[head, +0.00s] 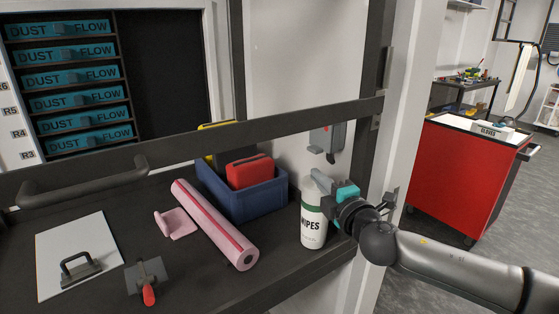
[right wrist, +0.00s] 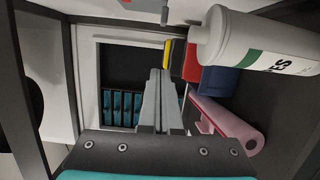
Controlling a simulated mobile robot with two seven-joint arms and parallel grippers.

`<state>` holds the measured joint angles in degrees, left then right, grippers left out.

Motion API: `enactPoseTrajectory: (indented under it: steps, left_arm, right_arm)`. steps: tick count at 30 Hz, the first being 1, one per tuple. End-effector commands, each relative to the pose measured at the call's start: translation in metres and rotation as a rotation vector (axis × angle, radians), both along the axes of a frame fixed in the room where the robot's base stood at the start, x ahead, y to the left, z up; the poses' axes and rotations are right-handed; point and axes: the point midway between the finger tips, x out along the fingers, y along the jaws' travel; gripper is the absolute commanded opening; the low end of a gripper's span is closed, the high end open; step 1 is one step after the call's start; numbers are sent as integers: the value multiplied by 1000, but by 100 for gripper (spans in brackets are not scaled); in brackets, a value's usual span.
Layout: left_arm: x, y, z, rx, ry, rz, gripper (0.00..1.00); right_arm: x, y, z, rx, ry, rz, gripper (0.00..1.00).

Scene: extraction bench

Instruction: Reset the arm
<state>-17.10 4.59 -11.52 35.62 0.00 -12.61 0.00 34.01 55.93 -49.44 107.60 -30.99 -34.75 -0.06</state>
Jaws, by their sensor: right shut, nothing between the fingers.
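My right gripper (head: 318,176) comes in from the right in the head view, with a teal body and grey fingers pointing left. Whether the gripper touches the bottle in the head view I cannot tell. My left gripper is not in view.
On the dark bench are a blue bin (head: 262,200) with a red item (head: 250,172), a pink roll (head: 215,225), a clipboard (head: 78,250) and a scraper (head: 148,278). A dark rail (head: 200,137) crosses above. A red cart (head: 460,180) stands right.

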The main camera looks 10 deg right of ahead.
Motion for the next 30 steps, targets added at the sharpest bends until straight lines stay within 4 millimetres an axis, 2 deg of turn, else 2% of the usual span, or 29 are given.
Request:
enactPoseTrajectory:
  steps: [5, 8, 14, 20, 24, 30]
  left_arm:
    - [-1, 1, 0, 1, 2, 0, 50]
    - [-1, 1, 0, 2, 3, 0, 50]
    - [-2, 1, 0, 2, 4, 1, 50]
    - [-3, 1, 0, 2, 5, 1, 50]
    - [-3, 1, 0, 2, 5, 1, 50]
    - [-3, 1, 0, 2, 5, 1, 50]
  right_arm:
    - [-7, 12, -14, 68, 33, -10, 0]
    - [-21, 27, -36, 184, 93, -41, 0]
    - [-70, 52, -95, 484, 292, -176, 0]
    - [-136, 63, -154, 755, 532, -368, 0]
    - [-193, 65, -192, 916, 710, -529, 0]
    - [-269, 65, -225, 1071, 917, -735, 0]
